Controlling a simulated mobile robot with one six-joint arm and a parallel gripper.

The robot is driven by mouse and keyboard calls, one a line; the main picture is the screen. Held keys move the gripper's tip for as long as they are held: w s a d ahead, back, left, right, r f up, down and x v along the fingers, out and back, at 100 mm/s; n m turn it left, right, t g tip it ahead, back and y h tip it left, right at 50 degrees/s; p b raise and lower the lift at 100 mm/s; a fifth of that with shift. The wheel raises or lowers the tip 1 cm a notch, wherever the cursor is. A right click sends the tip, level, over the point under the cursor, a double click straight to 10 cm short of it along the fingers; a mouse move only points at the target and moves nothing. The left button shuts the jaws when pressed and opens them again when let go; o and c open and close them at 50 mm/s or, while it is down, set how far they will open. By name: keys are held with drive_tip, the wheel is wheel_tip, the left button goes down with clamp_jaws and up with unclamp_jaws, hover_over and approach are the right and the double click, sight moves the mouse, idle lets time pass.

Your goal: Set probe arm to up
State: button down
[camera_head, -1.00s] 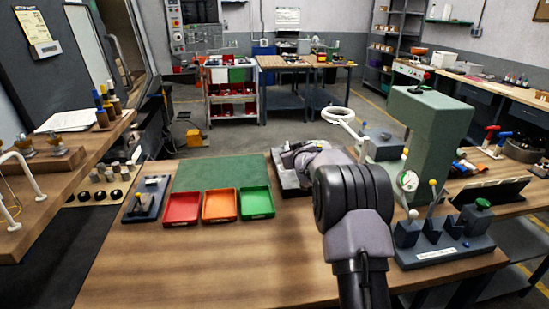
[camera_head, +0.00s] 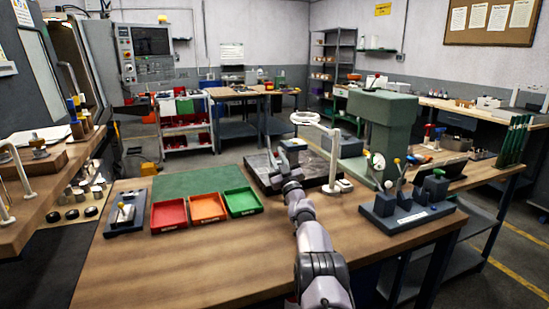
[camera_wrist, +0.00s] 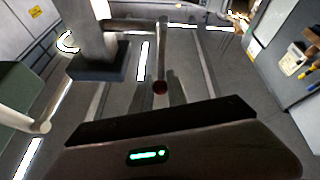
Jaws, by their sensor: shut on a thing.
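In the wrist view, a slim metal rod with a dark red round tip (camera_wrist: 160,87), which looks like the probe arm, hangs from a short crossbar beside a grey post (camera_wrist: 92,35). The rod's tip is just in front of my gripper's dark front edge (camera_wrist: 160,120). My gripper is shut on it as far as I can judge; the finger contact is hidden. In the head view my gripper (camera_head: 291,152) is small, over the dark plate (camera_head: 325,170) at the back of the bench, and its fingers cannot be made out.
A white ring on a curved stand (camera_head: 336,158) stands close to the right of my gripper. A green press (camera_head: 390,120) and a block with levers (camera_head: 405,212) are farther right. Red (camera_head: 169,215), orange (camera_head: 207,207) and green (camera_head: 242,202) trays lie left. The front bench is clear.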

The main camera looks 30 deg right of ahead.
drive_tip(key=shift+s, duration=0.1)
idle(0.5)
drive_tip(key=c, duration=1.3)
unclamp_jaws()
drive_tip(key=shift+s, duration=0.1)
drive_tip(key=shift+s+a+f+p, duration=0.15)
drive_tip(key=shift+s+p, duration=0.35)
drive_tip(key=shift+p, duration=0.25)
drive_tip(key=s+a+p, duration=0.2)
drive_tip(key=s+p, duration=0.1)
drive_tip(key=s, duration=0.8)
drive_tip(key=shift+s+a+f, duration=0.2)
drive_tip(key=shift+s, duration=0.15)
